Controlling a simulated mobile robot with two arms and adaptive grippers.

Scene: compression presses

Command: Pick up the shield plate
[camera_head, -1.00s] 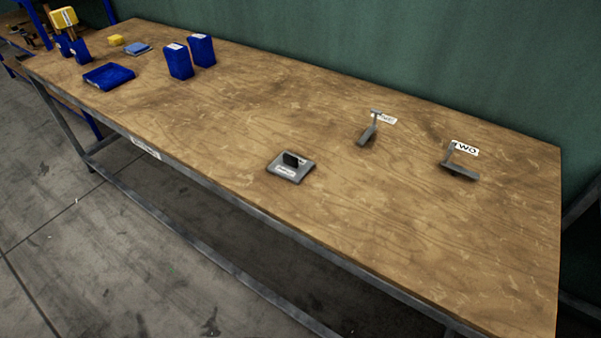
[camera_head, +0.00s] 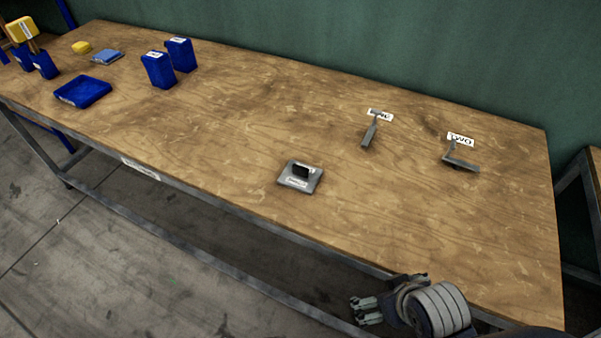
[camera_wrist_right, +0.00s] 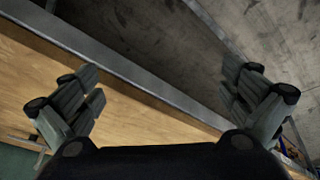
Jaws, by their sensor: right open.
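A small grey square plate (camera_head: 299,183) with a black upright block on it and a white label lies near the front edge of the table, in the head view. It looks like the shield plate, but its label is too small to read. My right gripper (camera_head: 362,311) is at the lower right, in front of the table edge and apart from the plate. In the right wrist view my right gripper (camera_wrist_right: 165,92) is open, with nothing between its fingers. The plate does not show there. My left gripper is not in view.
The wooden table (camera_head: 230,135) has much bare surface. Two grey brackets (camera_head: 369,133) (camera_head: 460,164) stand to the right of the plate, beside white labels. Blue bins (camera_head: 158,70), a blue tray (camera_head: 82,92) and yellow items (camera_head: 81,47) are at the left. A green wall is behind.

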